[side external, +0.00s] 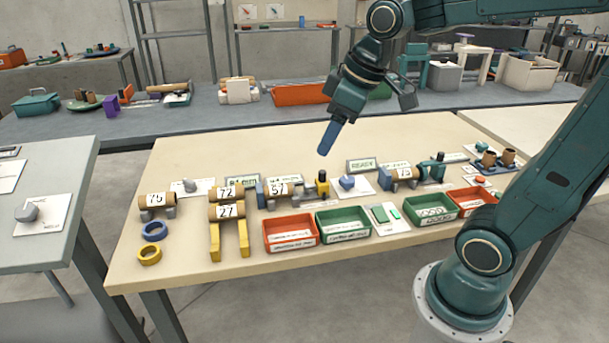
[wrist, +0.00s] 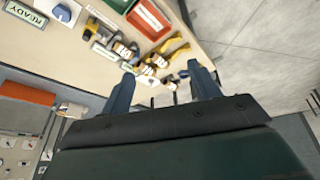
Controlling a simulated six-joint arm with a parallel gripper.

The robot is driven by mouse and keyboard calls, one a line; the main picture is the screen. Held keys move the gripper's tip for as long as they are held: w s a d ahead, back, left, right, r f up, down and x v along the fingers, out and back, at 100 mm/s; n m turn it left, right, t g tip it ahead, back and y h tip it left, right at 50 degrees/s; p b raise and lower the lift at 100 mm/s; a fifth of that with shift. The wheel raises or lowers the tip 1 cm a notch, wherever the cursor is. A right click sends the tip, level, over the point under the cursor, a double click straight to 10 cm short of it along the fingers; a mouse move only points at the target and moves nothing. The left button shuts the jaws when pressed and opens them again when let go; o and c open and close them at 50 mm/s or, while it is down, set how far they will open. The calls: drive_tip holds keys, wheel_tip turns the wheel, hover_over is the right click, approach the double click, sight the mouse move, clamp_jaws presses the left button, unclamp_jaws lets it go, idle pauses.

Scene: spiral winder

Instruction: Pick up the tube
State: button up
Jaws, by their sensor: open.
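Several brown cardboard tubes with white number labels sit on the workbench (side external: 330,240). One marked 75 (side external: 146,201) rests on grey supports at the left. Ones marked 72 (side external: 243,193) and 27 (side external: 239,211) lie one above the other on a yellow rack (side external: 215,243). One marked 57 (side external: 290,189) lies in a winder-like fixture, and another labelled tube (side external: 391,174) is in a fixture at the right. My gripper (side external: 328,140) hangs above the bench, apart from all tubes. In the wrist view my gripper (wrist: 164,86) has its blue fingers spread, with nothing between them.
Red (side external: 290,246) and green bins (side external: 343,236) line the bench front, with another pair at the right. Blue (side external: 155,231) and yellow rings (side external: 149,255) lie at the left. A READY sign (side external: 362,166) stands mid-bench. The back of the bench top is clear.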

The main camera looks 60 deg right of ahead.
drive_tip(key=w+d+f+n+g+y, duration=0.1)
drive_tip(key=w+d+f+n, duration=0.1)
drive_tip(key=w+d+f, duration=0.3)
drive_tip(key=w+d+n, duration=0.1)
drive_tip(key=w+d, duration=0.2)
drive_tip(key=w, duration=0.4)
drive_tip(key=n+y, duration=0.2)
drive_tip(key=n, duration=0.1)
approach(285, 185)
wheel_tip(285, 185, up, 3)
drive_tip(key=shift+s+d+r, duration=0.1)
drive_tip(key=shift+s+d, duration=0.1)
drive_tip(key=shift+d, duration=0.05)
drive_tip(key=shift+x, duration=4.3)
drive_tip(key=shift+d, duration=0.1)
drive_tip(key=shift+x, duration=2.6)
drive_tip(key=shift+s+d, duration=0.15)
drive_tip(key=shift+s, duration=0.05)
